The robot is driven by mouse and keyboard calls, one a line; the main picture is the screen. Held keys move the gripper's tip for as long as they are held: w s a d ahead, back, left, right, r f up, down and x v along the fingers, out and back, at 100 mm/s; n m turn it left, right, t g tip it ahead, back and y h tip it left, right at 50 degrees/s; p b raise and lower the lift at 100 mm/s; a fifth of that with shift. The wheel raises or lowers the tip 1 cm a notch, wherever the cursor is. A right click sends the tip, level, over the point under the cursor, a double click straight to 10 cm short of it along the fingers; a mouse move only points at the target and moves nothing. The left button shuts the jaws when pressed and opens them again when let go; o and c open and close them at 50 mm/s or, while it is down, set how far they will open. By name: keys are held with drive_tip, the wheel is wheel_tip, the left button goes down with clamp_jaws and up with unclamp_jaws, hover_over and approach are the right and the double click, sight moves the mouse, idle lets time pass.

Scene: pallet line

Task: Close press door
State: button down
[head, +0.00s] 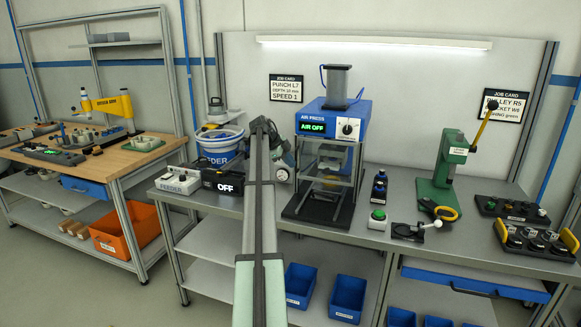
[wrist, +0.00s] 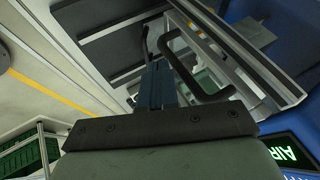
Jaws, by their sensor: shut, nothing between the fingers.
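The air press (head: 347,117) stands on the bench, with a blue head and a green "AIR OFF" display. Its silver-framed door area (head: 325,165) is below the head; how far open the door is, I cannot tell. In the wrist view a dark looped handle (wrist: 215,97) stands out by silver frame bars (wrist: 255,62). My gripper (wrist: 155,68) is shut and empty, its fingers close beside the handle. Whether they touch it is unclear. In the head view my arm rises in front of the bench, left of the press, and the fingertips cannot be made out.
A feeder box (head: 223,182) reading "OFF" and a blue-and-white bucket (head: 220,148) stand left of the press.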

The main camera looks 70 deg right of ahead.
drive_tip(key=shift+w+d, duration=0.15)
drive_tip(key=shift+d, duration=0.45)
drive_tip(key=shift+d, duration=0.15)
drive_tip(key=w+a+r, duration=0.5)
drive_tip(key=a+r, duration=0.3)
drive_tip(key=shift+w+a, duration=0.15)
drive_tip(key=shift+a, duration=0.1)
